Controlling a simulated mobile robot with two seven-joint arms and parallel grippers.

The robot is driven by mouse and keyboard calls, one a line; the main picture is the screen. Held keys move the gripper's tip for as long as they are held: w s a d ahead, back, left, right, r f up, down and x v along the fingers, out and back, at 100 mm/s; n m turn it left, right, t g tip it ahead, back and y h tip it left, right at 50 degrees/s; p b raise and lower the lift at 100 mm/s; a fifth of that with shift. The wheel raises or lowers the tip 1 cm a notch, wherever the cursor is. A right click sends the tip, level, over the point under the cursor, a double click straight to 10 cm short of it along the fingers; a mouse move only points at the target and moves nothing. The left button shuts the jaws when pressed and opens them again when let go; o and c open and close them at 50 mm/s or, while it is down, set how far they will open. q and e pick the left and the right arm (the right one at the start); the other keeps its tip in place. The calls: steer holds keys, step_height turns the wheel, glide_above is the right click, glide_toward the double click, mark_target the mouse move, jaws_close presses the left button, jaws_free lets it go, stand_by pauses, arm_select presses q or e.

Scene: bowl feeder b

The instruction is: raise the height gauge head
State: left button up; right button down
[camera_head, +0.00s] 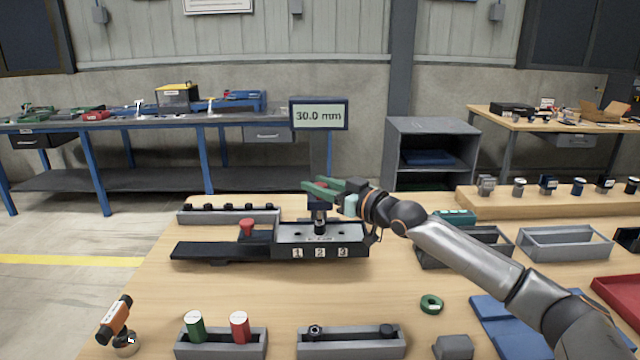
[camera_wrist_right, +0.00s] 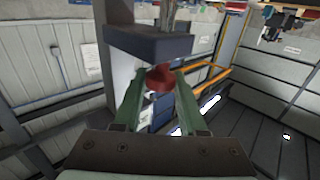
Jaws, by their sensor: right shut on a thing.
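The height gauge stands at the table's middle, with a display (camera_head: 319,115) reading 30.0 mm on a grey column. Its dark blue head (camera_head: 318,203) sits low on the column, above a tray marked 1, 2, 3 (camera_head: 320,253). My right gripper (camera_head: 316,187) reaches in from the right at the head, with green fingers. In the right wrist view its fingers (camera_wrist_right: 158,85) are shut on a red knob (camera_wrist_right: 160,77), beside a dark blue block (camera_wrist_right: 150,43). The fingers and hand partly cover the head in the head view. My left gripper is out of view.
A black slide with a red knob (camera_head: 247,226) lies left of the tray. Green and red cylinders (camera_head: 239,326) stand in a grey holder in front. Grey bins (camera_head: 566,244) and a blue mat (camera_head: 512,330) lie right. Bare table lies between the gauge and front holders.

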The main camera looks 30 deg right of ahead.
step_height(320, 180, up, 3)
steer(key=shift+r+p, duration=0.15)
steer(key=shift+p, duration=0.75)
steer(key=shift+r, duration=0.2)
steer(key=c, duration=0.9)
jaws_free()
steer(key=shift+r, duration=0.1)
steer(key=o, duration=0.4)
steer(key=shift+f, duration=0.25)
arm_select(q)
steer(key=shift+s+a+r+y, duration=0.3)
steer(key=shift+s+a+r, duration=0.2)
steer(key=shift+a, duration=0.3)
arm_select(e)
steer(key=shift+o, duration=0.2)
steer(key=shift+f, duration=0.1)
